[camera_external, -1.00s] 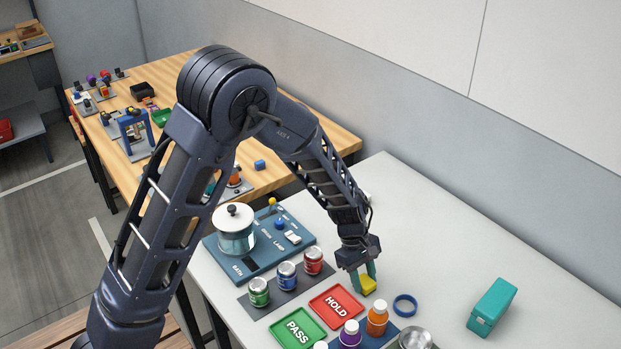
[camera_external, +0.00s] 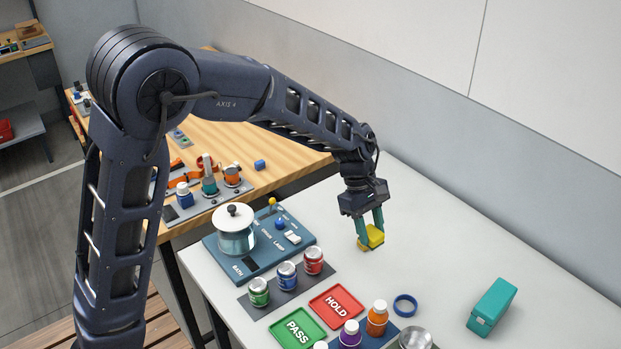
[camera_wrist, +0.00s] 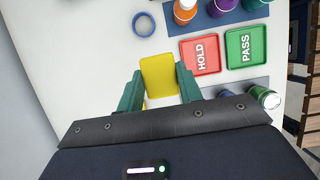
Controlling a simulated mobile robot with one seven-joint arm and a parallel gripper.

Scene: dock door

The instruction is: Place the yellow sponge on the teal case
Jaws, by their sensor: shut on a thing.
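The yellow sponge (camera_external: 371,238) is held between the teal fingers of my gripper (camera_external: 370,226), which is shut on it. In the external view the sponge looks raised above the grey-white table and a little tilted. In the wrist view the sponge (camera_wrist: 159,76) sits between the two fingertips (camera_wrist: 160,80). The teal case (camera_external: 492,307) stands on the table at the right, apart from my gripper, with nothing on its top. The case is not in the wrist view.
The red HOLD tray (camera_external: 336,304), green PASS tray (camera_external: 298,328), an orange bottle (camera_external: 377,318) and several jars stand at the front. A wall (camera_external: 480,180) runs behind the table. The table's back right is clear.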

